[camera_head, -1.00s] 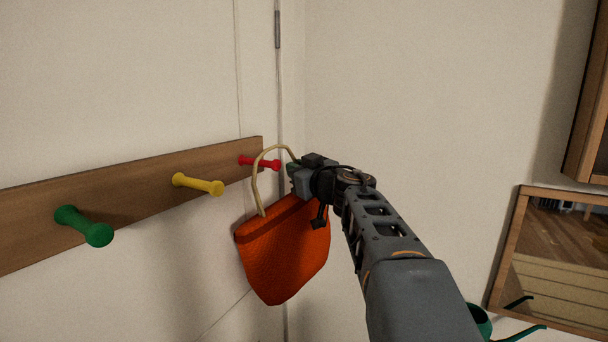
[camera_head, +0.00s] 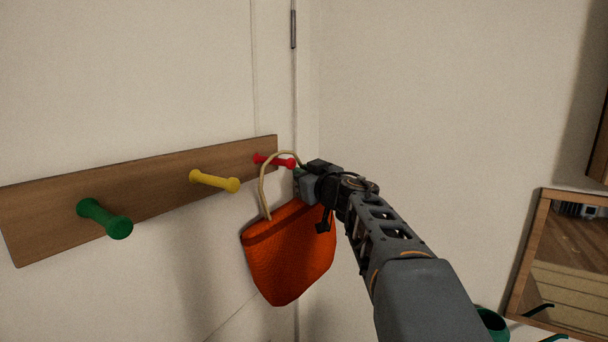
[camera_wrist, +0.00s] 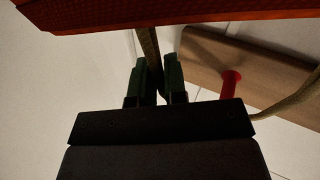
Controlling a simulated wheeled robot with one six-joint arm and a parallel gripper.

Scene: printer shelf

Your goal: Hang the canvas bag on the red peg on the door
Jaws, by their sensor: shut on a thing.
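The canvas bag (camera_head: 290,255) is orange-red with a beige looped handle (camera_head: 265,180). It hangs below my gripper (camera_head: 303,183), which is shut on the handle's right side. In the wrist view the handle strap (camera_wrist: 151,55) runs between the green fingertips of my gripper (camera_wrist: 158,80), and the bag's edge (camera_wrist: 180,14) crosses the top. The red peg (camera_head: 274,161) is at the right end of the wooden board; its tip appears near the handle loop. The red peg also shows in the wrist view (camera_wrist: 230,85). I cannot tell whether the loop is around it.
The wooden board (camera_head: 150,187) on the door also bears a yellow peg (camera_head: 214,181) and a green peg (camera_head: 105,219), both empty. A wood-framed mirror (camera_head: 565,265) and a green watering can (camera_head: 492,324) are at the lower right.

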